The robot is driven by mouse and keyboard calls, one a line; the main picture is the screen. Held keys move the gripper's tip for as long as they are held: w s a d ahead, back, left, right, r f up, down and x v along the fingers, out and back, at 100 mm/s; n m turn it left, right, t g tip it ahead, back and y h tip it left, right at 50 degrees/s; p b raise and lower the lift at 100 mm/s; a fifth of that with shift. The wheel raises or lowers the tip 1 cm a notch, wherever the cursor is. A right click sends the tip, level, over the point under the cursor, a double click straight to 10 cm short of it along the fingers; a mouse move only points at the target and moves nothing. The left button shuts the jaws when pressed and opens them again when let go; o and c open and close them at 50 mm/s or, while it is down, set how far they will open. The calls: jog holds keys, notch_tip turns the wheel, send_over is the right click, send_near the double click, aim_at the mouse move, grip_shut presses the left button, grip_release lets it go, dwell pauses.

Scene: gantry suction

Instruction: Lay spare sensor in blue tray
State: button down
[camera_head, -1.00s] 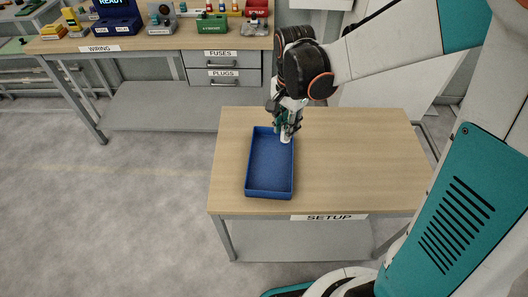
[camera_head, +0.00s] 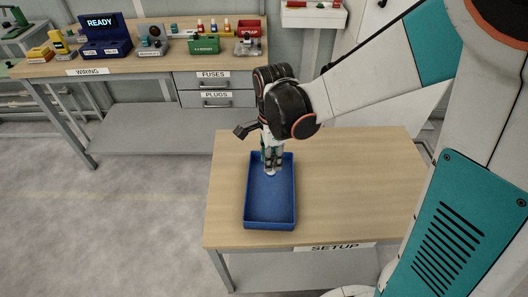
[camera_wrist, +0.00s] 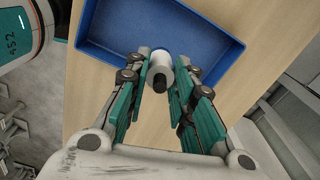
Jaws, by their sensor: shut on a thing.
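The blue tray (camera_head: 270,222) lies on the wooden table marked SETUP. It also shows in the wrist view (camera_wrist: 110,28), and no other thing can be seen in the part of it that shows. My gripper (camera_head: 271,168) is over the tray's far end, pointing down. In the wrist view my gripper (camera_wrist: 164,75) is shut on the sensor, a small white cylinder (camera_wrist: 160,62) with a dark end, held between the fingertips. Whether the sensor touches the tray floor cannot be told.
The SETUP table (camera_head: 350,190) is bare to the right of the tray. Behind it stands a workbench (camera_head: 135,66) with a blue READY unit (camera_head: 103,40), a green bin (camera_head: 204,45), a red SCRAP bin (camera_head: 249,30) and drawers marked FUSES and PLUGS.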

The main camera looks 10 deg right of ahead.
notch_tip(320, 180, down, 10)
jog(key=b, duration=0.3)
jog(key=shift+r, duration=0.25)
jog(key=shift+f, duration=0.15)
jog(key=c, duration=1.4)
grip_release()
jog(key=shift+o, duration=0.2)
